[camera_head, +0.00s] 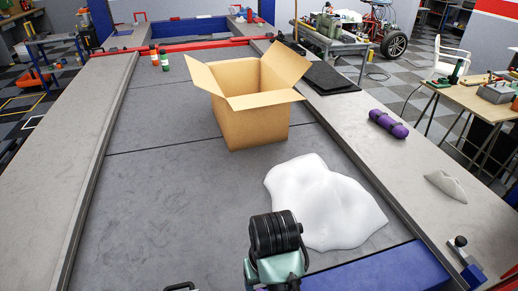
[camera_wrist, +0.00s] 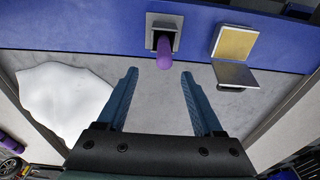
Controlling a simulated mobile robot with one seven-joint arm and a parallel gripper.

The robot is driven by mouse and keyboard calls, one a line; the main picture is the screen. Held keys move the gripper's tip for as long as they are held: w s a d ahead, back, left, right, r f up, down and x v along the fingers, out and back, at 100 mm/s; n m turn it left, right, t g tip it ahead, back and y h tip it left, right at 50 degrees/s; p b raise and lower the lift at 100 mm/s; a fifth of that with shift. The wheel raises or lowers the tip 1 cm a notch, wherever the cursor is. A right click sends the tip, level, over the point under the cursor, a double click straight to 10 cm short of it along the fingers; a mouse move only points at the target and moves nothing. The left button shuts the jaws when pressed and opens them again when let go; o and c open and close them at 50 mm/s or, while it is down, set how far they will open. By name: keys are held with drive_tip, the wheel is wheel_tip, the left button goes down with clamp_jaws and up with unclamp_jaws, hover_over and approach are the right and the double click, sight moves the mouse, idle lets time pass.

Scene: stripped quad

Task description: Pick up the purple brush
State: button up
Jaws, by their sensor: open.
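A purple brush (camera_wrist: 164,52) shows in the wrist view just beyond my fingertips. I see a rounded purple end in front of a grey, square-edged part against a blue panel; how the two join is unclear. My gripper (camera_wrist: 158,75) is open, and nothing is between its two blue fingers. The purple end lies ahead of the gap, roughly in line with it and apart from both fingers. In the head view, my arm hides most of this area, and I cannot clearly make out the brush there.
A white cloth-like lump (camera_head: 322,203) lies beside my arm, left of the fingers in the wrist view. A yellow pad with a grey plate (camera_wrist: 235,74) is right of the brush. An open cardboard box (camera_head: 254,121) and a purple roll (camera_head: 388,124) stand farther off.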

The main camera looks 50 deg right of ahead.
drive_tip(key=f, duration=0.6)
drive_tip(key=shift+w+d, duration=0.15)
drive_tip(key=shift+w, duration=0.2)
drive_tip(key=shift+w+f+p, duration=0.2)
drive_tip(key=shift+f+p, duration=0.05)
drive_tip(key=shift+f, duration=0.65)
drive_tip(key=shift+w+f+p, duration=0.15)
drive_tip(key=shift+f+p, duration=0.1)
drive_tip(key=shift+f, duration=0.6)
drive_tip(key=shift+w+f+p, duration=0.2)
drive_tip(key=shift+f+p, duration=0.05)
drive_tip(key=shift+f, duration=0.65)
clamp_jaws()
